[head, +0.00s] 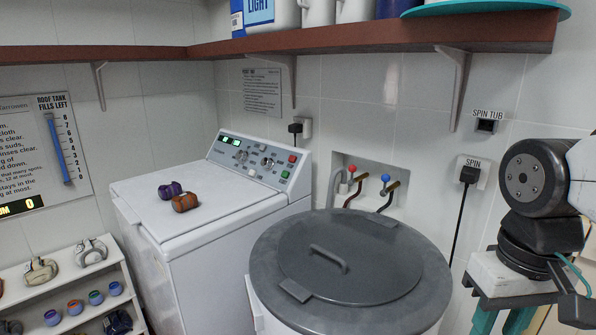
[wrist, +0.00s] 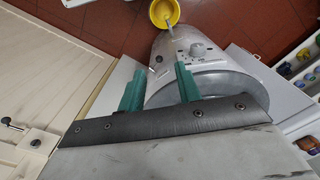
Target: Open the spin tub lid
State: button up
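The spin tub (head: 257,318) is a white round tub at the lower middle of the head view. Its round grey lid (head: 385,262) lies flat and shut on top. A bar handle (head: 329,258) stands up from the lid, left of its middle. A small tab sits at the near left edge and a hinge-like block at the back. My gripper (head: 503,322) hangs at the lower right of the head view, right of the lid and apart from it. In the wrist view my gripper's (wrist: 157,82) two teal fingers are spread with nothing held between them.
A white washing machine (head: 205,215) stands left of the tub, with two small rolled items on top. A wooden shelf (head: 380,36) runs above. Taps (head: 384,186), a SPIN TUB switch (head: 486,126) and a SPIN plug (head: 469,174) are behind. A yellow bowl (wrist: 164,12) shows in the wrist view.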

jog(key=s, duration=0.3)
jog(key=shift+d+f+t, duration=0.15)
jog(key=shift+d+t, duration=0.15)
jog(key=shift+t, duration=0.1)
jog(key=shift+s+r, duration=0.1)
jog(key=shift+r, duration=0.15)
jog(key=shift+c, duration=0.8)
jog(key=shift+d+r+t, duration=0.1)
jog(key=shift+r+t, duration=0.05)
jog(key=shift+t, duration=0.15)
grip_shut()
jog(key=n+t+h, duration=0.6)
jog(key=n+h, duration=0.4)
jog(key=n, duration=1.3)
send_near(328, 277)
jog(key=s+d, duration=0.1)
jog(key=s, duration=0.1)
jog(key=s+d, duration=0.1)
jog(key=s, duration=0.1)
jog(key=s+d+f, duration=0.1)
jog(key=s, duration=0.1)
jog(key=shift+d, duration=0.25)
jog(key=w+a+n+t, duration=0.1)
jog(key=w+a+r+n, duration=0.1)
jog(key=w, duration=0.1)
jog(key=w+a+r+n+t, duration=0.1)
jog(key=shift+w+n+t, duration=0.2)
jog(key=shift+n+t, duration=0.1)
jog(key=x, duration=1)
